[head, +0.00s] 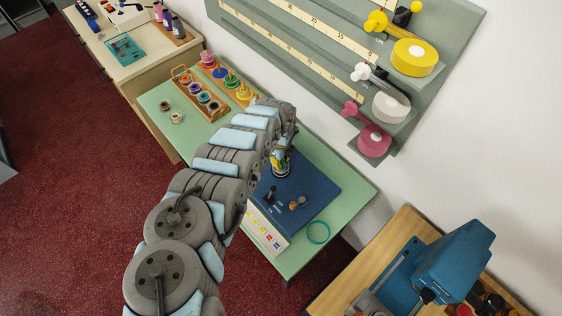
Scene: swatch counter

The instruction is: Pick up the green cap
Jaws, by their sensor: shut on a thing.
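My gripper (281,163) points down at the end of my arm, over the back of a blue box (318,187) on the green table. It is small here and partly hidden by my arm. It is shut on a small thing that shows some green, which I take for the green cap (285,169). Yellow also shows at this spot. I cannot tell whether the cap touches the box.
Dark and brown knobs (293,206) stand on the box. A pale panel (265,232) with coloured marks lies in front, a teal ring (318,232) to the right. A wooden rack (200,95) of coloured spools stands behind left. A blue machine (450,262) stands lower right.

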